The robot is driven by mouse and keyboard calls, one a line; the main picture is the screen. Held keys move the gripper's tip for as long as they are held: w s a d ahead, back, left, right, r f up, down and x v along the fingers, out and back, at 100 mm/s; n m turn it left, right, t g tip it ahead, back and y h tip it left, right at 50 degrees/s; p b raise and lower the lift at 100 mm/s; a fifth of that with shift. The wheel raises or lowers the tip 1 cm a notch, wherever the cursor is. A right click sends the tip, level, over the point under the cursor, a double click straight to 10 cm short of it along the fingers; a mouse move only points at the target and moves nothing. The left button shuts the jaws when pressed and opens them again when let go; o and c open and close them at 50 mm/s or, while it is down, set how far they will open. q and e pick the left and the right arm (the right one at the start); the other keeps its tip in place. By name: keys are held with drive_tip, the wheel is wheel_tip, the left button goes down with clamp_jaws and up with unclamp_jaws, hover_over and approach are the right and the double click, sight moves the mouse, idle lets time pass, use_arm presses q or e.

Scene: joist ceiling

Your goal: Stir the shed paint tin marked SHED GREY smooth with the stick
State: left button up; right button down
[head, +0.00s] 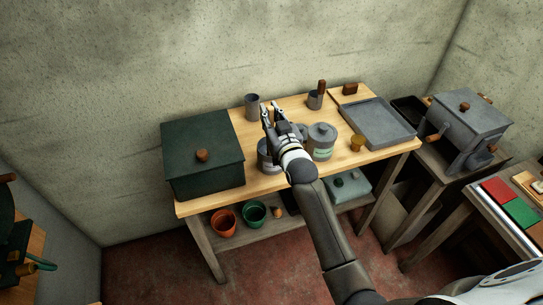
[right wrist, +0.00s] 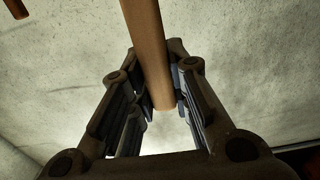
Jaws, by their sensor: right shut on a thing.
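My right gripper (head: 268,112) is over the wooden bench, its fingers pointing toward the back wall. In the right wrist view, the gripper (right wrist: 163,100) is shut on a round wooden stick (right wrist: 148,45), which runs up out of the picture. I cannot make out the stick in the head view. A grey lidded tin (head: 321,141) with a pale label stands just right of my right wrist. Another grey tin (head: 264,158) is partly hidden behind the wrist. The labels are too small to read, so I cannot tell which is SHED GREY. My left gripper is not in view.
A dark green box (head: 202,155) fills the bench's left end. A grey cup (head: 253,107) and a cup with a brown handle (head: 315,101) stand at the back. A grey tray (head: 372,122) and a small amber pot (head: 357,143) are at right. Pots sit on the lower shelf.

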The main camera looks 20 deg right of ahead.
drive_tip(key=shift+s+d+r, duration=0.1)
drive_tip(key=shift+s+d, duration=0.25)
drive_tip(key=shift+d, duration=0.05)
drive_tip(key=shift+w+a, duration=0.15)
drive_tip(key=shift+w, duration=0.65)
drive_tip(key=shift+d, duration=0.2)
drive_tip(key=shift+a, duration=0.1)
